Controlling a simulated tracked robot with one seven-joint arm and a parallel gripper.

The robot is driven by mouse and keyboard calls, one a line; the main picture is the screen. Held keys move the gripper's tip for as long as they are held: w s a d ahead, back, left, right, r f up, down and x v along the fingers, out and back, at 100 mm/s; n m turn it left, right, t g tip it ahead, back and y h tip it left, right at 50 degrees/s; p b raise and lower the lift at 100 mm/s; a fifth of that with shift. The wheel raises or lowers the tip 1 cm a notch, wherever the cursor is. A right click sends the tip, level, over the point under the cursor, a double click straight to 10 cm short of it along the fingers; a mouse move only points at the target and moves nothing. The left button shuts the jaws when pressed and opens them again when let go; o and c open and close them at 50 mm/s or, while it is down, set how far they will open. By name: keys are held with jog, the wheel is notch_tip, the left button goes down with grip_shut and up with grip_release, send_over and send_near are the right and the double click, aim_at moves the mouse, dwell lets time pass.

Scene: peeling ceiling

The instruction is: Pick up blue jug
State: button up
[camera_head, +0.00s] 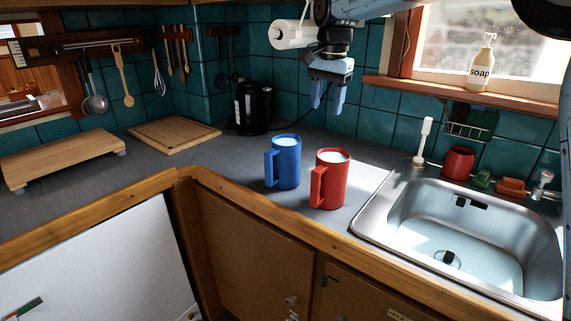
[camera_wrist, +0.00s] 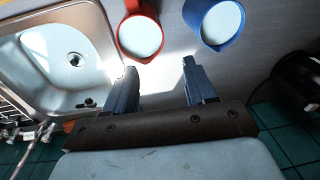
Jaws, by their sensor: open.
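The blue jug (camera_head: 287,163) stands upright on the grey counter, its handle towards the left in the head view. It holds something pale. In the wrist view the blue jug (camera_wrist: 216,24) is at the top, cut by the frame edge. A red jug (camera_head: 331,179) stands close to its right, also with pale contents; it shows in the wrist view (camera_wrist: 140,36) too. My gripper (camera_head: 328,107) is open and empty, pointing down above the counter. In the wrist view its fingers (camera_wrist: 158,78) are apart, with bare counter between them, and neither jug is between them.
A steel sink (camera_head: 372,214) lies right of the jugs. A black kettle (camera_head: 252,108) stands behind, left of my gripper. A cutting board (camera_head: 172,135) and a raised wooden board (camera_head: 62,157) lie left. A paper towel roll (camera_head: 293,35) hangs near my arm.

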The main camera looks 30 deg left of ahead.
send_over(270, 165)
jog(key=w, duration=0.2)
jog(key=shift+g+h, duration=0.3)
jog(key=shift+h, duration=0.1)
jog(key=f, duration=0.4)
jog(key=a+f, duration=0.1)
jog(key=f, duration=0.1)
jog(key=shift+s, duration=0.1)
jog(key=shift+s+a+f, duration=0.1)
jog(key=shift+f, duration=0.15)
notch_tip(270, 165, down, 14)
jog(key=shift+r, duration=0.2)
grip_shut()
